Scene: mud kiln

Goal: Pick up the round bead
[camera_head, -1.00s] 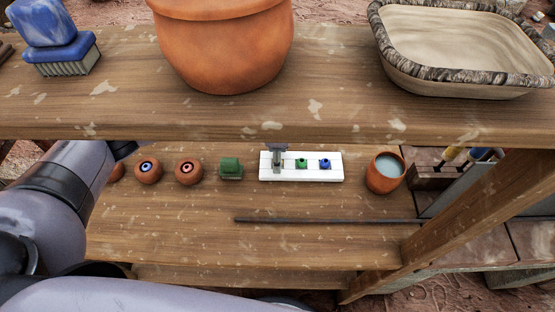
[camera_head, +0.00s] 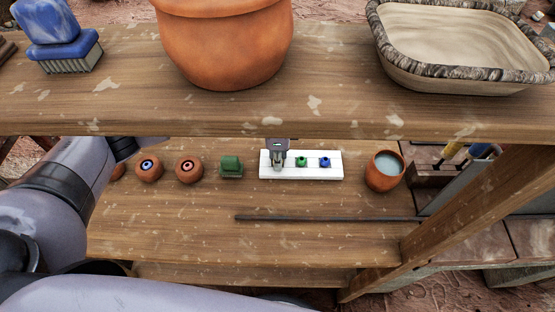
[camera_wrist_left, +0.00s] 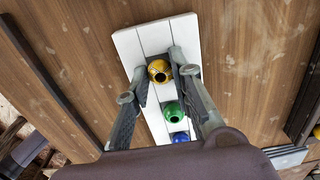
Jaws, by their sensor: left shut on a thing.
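A round yellow bead (camera_wrist_left: 159,70) with a dark hole sits at one end of a white slatted tray (camera_wrist_left: 128,44). My left gripper (camera_wrist_left: 158,73) is shut on it, one finger on each side. In the head view my left gripper (camera_head: 278,163) reaches down at the left end of the white tray (camera_head: 334,171) and hides the yellow bead. A green bead (camera_head: 302,161) and a blue bead (camera_head: 325,162) lie on the tray to its right. They also show in the wrist view, the green bead (camera_wrist_left: 173,112) nearer the yellow one. My right gripper is out of view.
The upper shelf (camera_head: 330,115) passes just above the gripper, carrying a clay pot (camera_head: 225,50) and a basin (camera_head: 455,50). A green block (camera_head: 231,166) and round clay pieces (camera_head: 189,169) stand left of the tray. A cup (camera_head: 384,172) stands right; a thin rod (camera_head: 320,218) lies in front.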

